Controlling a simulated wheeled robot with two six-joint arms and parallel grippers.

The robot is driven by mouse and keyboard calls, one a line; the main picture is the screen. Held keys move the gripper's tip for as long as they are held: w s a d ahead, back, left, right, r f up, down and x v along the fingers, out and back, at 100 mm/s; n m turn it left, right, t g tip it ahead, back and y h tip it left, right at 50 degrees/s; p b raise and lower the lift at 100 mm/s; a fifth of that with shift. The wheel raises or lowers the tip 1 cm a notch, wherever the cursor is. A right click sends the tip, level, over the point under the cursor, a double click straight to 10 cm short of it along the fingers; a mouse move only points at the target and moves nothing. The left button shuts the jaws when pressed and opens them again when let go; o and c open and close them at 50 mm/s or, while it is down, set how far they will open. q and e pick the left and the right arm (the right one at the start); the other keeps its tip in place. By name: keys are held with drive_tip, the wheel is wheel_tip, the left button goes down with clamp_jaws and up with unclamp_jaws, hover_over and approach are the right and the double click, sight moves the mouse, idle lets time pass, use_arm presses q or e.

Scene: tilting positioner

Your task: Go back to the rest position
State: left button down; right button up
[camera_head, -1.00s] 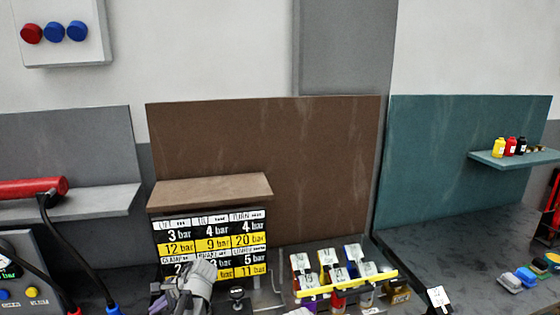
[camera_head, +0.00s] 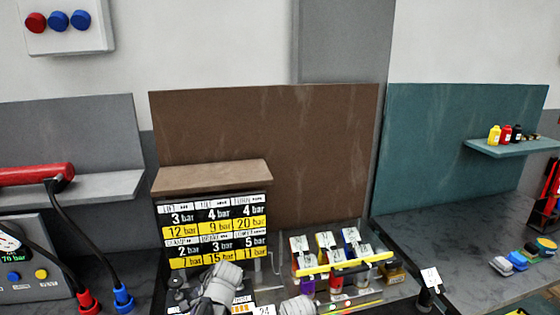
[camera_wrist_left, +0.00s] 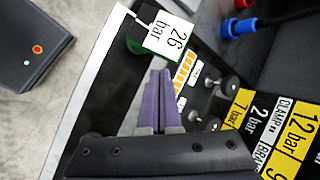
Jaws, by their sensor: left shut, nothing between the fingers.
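My left gripper (camera_wrist_left: 160,102) shows in the left wrist view with its two purple fingers together and nothing between them. In the head view a grey link of my arm (camera_head: 222,285) covers the bottom edge below the pressure chart (camera_head: 213,232), and the fingertips cannot be made out there. Another grey rounded part (camera_head: 297,305), likely mine, shows at the bottom. My right gripper is not in view.
A rack with a yellow bar (camera_head: 345,263) and tagged bottles stands right of the chart. Red and blue connectors (camera_head: 123,298) on dark cables are at the left. The dark right counter (camera_head: 450,225) has free room.

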use_arm(q)
drive_tip(key=s+d+f+n+g+h, duration=0.1)
drive_tip(key=s+d+f+n+h, duration=0.1)
drive_tip(key=s+d, duration=0.5)
drive_tip(key=s+d+f+n+h, duration=0.1)
drive_tip(key=s+d+h, duration=0.1)
drive_tip(key=s+d, duration=0.5)
drive_tip(key=w+d+f+h+b, duration=0.1)
drive_tip(key=d+f+b, duration=0.3)
drive_tip(key=f+b, duration=0.1)
drive_tip(key=shift+w+f+n, duration=0.15)
drive_tip(key=shift+n, duration=0.25)
idle(2.1)
